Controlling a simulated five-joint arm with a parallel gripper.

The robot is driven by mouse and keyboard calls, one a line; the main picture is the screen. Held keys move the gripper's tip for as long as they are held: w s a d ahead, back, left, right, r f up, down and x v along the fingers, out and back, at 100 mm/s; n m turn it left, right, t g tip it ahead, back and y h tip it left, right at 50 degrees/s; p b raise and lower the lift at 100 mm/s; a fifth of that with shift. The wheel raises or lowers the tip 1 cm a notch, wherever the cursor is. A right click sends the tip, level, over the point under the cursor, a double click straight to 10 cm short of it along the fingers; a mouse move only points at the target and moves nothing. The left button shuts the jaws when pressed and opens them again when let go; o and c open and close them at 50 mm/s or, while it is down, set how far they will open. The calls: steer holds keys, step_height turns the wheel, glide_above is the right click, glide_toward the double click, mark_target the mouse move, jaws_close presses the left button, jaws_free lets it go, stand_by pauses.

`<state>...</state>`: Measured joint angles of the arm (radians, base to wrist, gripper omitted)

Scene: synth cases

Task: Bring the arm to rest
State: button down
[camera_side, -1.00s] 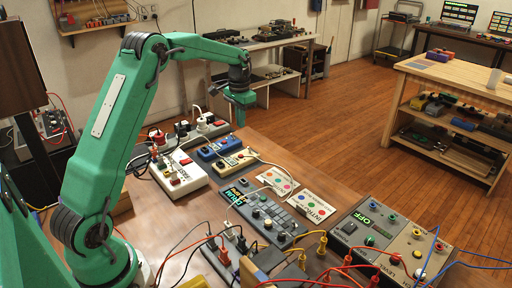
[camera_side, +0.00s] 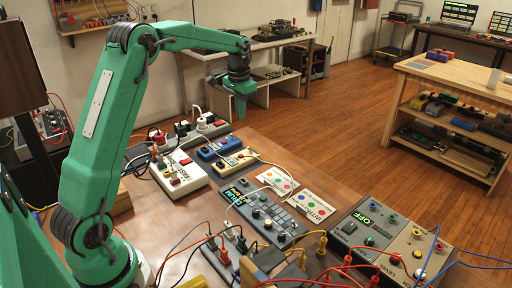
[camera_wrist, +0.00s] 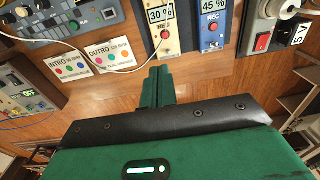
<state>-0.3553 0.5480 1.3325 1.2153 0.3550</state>
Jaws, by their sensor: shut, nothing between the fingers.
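My green arm reaches out over the work table (camera_side: 165,235) in the side view. My gripper (camera_side: 240,112) hangs from the wrist, pointing down, above the far edge of the table and clear of the devices. In the wrist view the two green fingers of my gripper (camera_wrist: 157,88) lie together, shut, with nothing between them. Nothing touches the gripper in either view.
On the table are a drum pad unit (camera_side: 268,212), a blue box (camera_side: 212,149), a cream box (camera_side: 236,160), a white power unit (camera_side: 180,172), two dotted cards (camera_side: 305,204) and a panel with knobs (camera_side: 385,240). Loose cables run along the front. Open floor (camera_side: 320,130) lies beyond.

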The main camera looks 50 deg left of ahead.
steer(key=s+d+r+t, duration=0.2)
steer(key=s+d+r, duration=0.8)
steer(key=s+d, duration=0.25)
steer(key=s+d+f+t, duration=0.1)
steer(key=s+d+f, duration=0.1)
steer(key=s, duration=0.6)
steer(key=s+d+f+t, duration=0.2)
steer(key=s+d, duration=0.2)
steer(key=s, duration=0.4)
steer(key=shift+d, duration=0.2)
